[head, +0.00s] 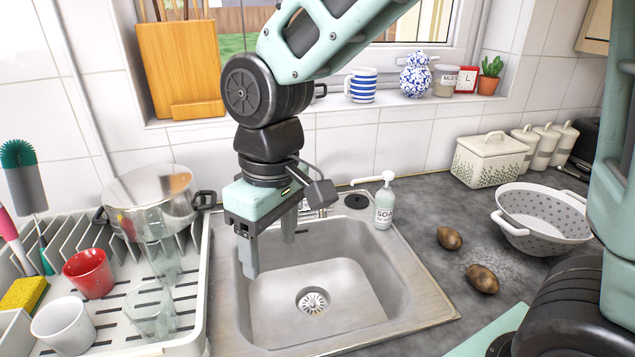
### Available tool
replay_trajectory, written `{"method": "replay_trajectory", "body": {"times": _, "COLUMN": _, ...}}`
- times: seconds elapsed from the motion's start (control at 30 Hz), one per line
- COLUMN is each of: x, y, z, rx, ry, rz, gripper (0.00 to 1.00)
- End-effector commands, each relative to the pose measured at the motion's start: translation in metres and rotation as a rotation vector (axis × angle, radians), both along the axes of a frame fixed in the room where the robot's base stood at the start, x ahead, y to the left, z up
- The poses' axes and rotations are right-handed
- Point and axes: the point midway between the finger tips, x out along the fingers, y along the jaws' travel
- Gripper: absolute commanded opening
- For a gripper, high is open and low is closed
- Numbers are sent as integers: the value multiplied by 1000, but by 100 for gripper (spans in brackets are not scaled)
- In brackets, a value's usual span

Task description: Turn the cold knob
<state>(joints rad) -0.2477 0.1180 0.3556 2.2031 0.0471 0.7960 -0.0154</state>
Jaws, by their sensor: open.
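My gripper (268,258) is open, pointing down over the left part of the metal sink (345,285). Its two fingers are apart and nothing shows between them. The faucet (318,212) stands at the back of the sink, mostly hidden behind my gripper and wrist; only a small metal part shows to the right of the wrist. I cannot make out the cold knob or tell whether my gripper touches anything there.
A soap bottle (384,203) stands at the sink's back right corner. A dish rack (190,330) with cups and glasses is at left, a steel pot (150,190) behind. Potatoes (450,238) and a colander (545,215) lie right. The basin is empty.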

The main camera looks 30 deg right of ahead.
Motion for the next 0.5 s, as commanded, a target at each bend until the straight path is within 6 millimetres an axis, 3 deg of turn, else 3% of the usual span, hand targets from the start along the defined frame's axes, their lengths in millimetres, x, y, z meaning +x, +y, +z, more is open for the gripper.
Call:
{"method": "replay_trajectory", "body": {"times": 0.03, "x": 37, "y": -2, "z": 5, "rx": 6, "ry": 6, "rz": -38, "gripper": 65}}
{"method": "replay_trajectory", "body": {"times": 0.17, "x": 125, "y": -24, "z": 15, "rx": 6, "ry": 8, "rz": -122, "gripper": 65}}
{"method": "replay_trajectory", "body": {"times": 0.23, "x": 170, "y": -46, "z": 16, "rx": 2, "ry": 8, "rz": -173, "gripper": 65}}
{"method": "replay_trajectory", "body": {"times": 0.4, "x": 266, "y": -124, "z": 12, "rx": -22, "ry": 5, "rz": -312, "gripper": 65}}
{"method": "replay_trajectory", "body": {"times": 0.5, "x": 305, "y": -177, "z": 6, "rx": -41, "ry": 6, "rz": -391, "gripper": 65}}
